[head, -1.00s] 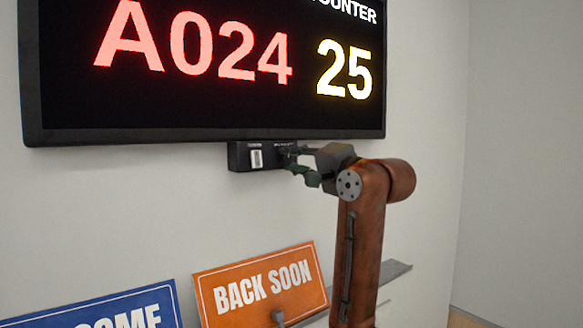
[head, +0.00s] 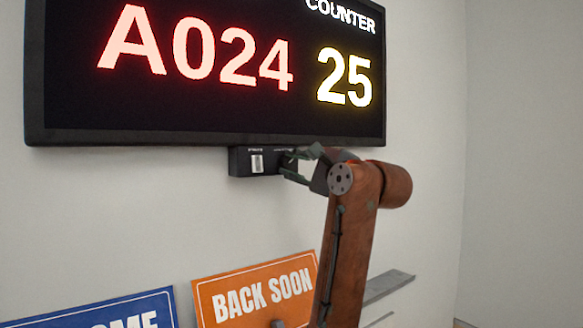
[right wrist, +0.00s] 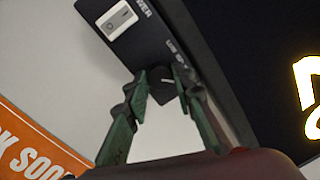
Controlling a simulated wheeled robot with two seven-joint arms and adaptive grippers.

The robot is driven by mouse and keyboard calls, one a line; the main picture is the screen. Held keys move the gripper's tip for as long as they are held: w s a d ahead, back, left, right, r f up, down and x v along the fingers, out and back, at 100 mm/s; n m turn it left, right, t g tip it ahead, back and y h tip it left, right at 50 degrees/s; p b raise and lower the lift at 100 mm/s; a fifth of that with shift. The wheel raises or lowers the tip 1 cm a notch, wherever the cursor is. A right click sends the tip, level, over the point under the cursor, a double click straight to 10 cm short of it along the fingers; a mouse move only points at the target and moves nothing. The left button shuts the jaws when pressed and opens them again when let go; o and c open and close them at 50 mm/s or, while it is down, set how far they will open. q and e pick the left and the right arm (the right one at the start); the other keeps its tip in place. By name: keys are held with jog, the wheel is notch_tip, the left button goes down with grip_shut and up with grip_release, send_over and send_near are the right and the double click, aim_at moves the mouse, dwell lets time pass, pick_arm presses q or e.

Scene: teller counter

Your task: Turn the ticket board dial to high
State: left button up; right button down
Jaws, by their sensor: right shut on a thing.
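The ticket board (head: 130,137) is a black wall display with "A024" in glowing red and "25" in yellow. A small black control box (head: 240,163) hangs under its lower edge, with a white rocker switch (head: 257,163). The dark round dial (right wrist: 163,84) with a pale pointer mark is on the box in the right wrist view; the head view mostly hides it. My right gripper (head: 287,165) is at the box's right part. Its two green fingers (right wrist: 160,95) are shut on the dial, one on each side. My left gripper is not in view.
An orange "BACK SOON" sign (head: 262,291) and a blue sign (head: 95,311) stand below the board. A grey ledge (head: 388,287) is at lower right. The wall between board and signs is bare.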

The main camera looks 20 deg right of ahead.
jog(key=shift+f+m, duration=0.15)
jog(key=shift+m, duration=0.15)
jog(key=c, duration=1.7)
grip_release()
jog(key=shift+d, duration=0.1)
jog(key=shift+o, duration=0.4)
jog(key=shift+s, duration=0.1)
jog(key=r+v, duration=0.1)
jog(key=v, duration=1)
jog(key=shift+s+f, duration=0.35)
jog(key=shift+f, duration=0.1)
